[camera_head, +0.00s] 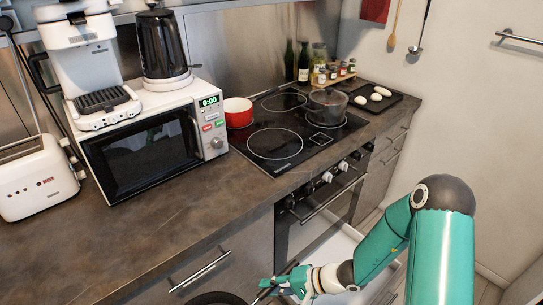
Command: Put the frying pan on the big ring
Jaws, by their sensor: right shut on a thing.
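The black frying pan (215,298) shows only in part at the bottom edge, in front of the counter; most of it is cut off. My right gripper (274,284) is shut on its dark handle. The big ring (275,144) is the large white circle at the front left of the black glass hob (312,138). It is bare. The gripper and pan are well below and in front of it. My left gripper is not in view.
A lidded pot (328,105) stands on the right ring. A dark tray (375,98) with pale items lies to the right. Oven knobs and a handle (333,198) front the stove.

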